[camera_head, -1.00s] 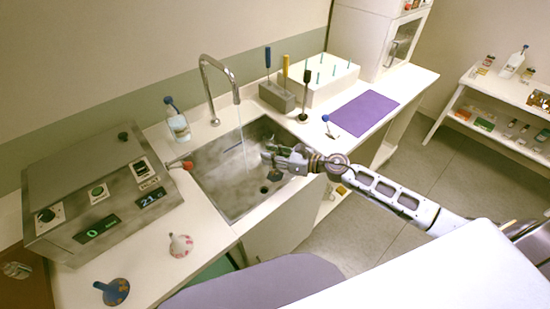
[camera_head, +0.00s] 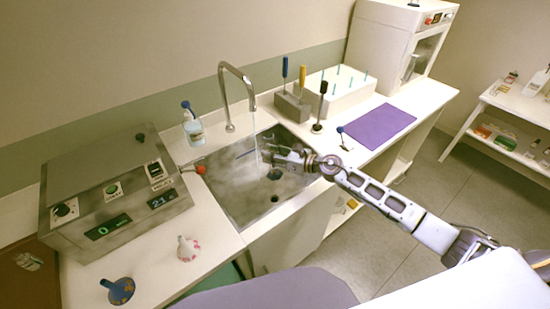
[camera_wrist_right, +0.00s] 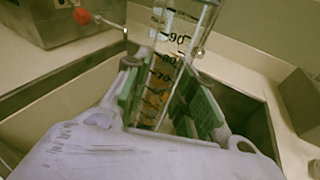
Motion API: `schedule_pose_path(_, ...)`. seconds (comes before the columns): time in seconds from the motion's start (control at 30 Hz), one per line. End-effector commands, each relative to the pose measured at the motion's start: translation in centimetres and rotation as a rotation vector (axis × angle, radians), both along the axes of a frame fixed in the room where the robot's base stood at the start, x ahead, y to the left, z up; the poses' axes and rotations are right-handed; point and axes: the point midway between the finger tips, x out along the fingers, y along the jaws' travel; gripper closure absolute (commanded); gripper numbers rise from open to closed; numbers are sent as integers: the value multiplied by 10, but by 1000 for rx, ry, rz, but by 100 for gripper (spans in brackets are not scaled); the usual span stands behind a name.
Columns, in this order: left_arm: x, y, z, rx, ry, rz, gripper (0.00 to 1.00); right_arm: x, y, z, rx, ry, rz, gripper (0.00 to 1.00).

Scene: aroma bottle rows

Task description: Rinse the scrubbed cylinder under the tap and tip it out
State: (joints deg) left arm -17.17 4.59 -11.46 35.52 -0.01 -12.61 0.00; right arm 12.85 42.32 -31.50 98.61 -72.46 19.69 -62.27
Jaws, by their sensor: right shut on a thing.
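My right gripper (camera_head: 266,153) is over the sink basin (camera_head: 225,195), close to the tap (camera_head: 236,80). In the right wrist view it is shut on a clear graduated cylinder (camera_wrist_right: 172,62) with dark printed numbers, held between green finger pads. The cylinder looks tilted in that view, and its top is cut off by the frame edge. In the head view the cylinder is hard to make out. A thin pale water stream (camera_head: 255,128) falls from the spout beside the gripper. I cannot tell whether water enters the cylinder. My left gripper is not in view.
A soap bottle (camera_head: 193,127) and a grey machine with displays (camera_head: 115,200) stand left of the sink. A brush holder (camera_head: 292,106), a white peg block (camera_head: 335,88) and a purple mat (camera_head: 380,124) lie behind and right.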

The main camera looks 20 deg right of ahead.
Motion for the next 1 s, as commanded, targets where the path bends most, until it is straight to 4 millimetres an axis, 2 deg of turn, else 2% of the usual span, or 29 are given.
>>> schedule_pose_path(1.0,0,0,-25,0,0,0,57,67,28,-12,0,-1,1,99)
